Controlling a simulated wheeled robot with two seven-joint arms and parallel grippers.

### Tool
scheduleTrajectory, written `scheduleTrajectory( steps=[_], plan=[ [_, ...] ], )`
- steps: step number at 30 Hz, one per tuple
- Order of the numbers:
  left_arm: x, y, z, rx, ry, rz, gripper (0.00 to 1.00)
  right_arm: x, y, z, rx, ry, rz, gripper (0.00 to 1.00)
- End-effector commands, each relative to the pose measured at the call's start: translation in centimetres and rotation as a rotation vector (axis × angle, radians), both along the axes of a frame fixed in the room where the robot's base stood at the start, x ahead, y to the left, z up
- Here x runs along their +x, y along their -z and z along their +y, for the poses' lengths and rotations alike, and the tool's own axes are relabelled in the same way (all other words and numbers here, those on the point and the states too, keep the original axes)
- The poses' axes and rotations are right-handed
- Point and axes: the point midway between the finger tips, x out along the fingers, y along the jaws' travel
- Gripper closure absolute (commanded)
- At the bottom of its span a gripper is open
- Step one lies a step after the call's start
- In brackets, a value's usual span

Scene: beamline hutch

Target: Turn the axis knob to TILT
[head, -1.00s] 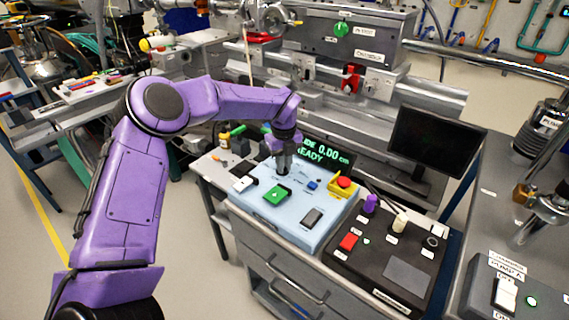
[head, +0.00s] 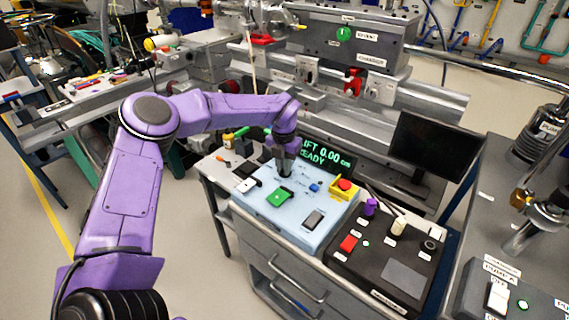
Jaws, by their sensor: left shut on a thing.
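The axis knob is on the light-blue control panel (head: 287,229), hidden under my left gripper (head: 284,171). My left gripper points down at the panel's back part, with its fingers shut on the knob. The knob's pointer and the marks around it cannot be made out. The panel's display (head: 327,155) reads "LIFT 0.00 cm READY" in green. My right gripper is not in view.
The panel also has a green button (head: 279,197), a blue button (head: 314,188), a red stop button on yellow (head: 345,185) and a dark switch (head: 313,218). A black panel (head: 385,298) adjoins at right; a monitor (head: 432,146) stands behind it.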

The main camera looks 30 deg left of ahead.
Motion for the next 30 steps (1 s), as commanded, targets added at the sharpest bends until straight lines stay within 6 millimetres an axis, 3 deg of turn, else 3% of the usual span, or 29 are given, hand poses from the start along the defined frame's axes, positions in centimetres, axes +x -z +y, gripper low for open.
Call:
scheduleTrajectory(
  steps=[15,30],
  plan=[
    [0.2,-0.4,0.4,0.001,0.406,-0.008,1.00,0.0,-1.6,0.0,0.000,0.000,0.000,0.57],
    [0.3,-0.3,0.5,0.002,0.537,-0.007,1.00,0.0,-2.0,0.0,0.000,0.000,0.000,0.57]
  ],
)
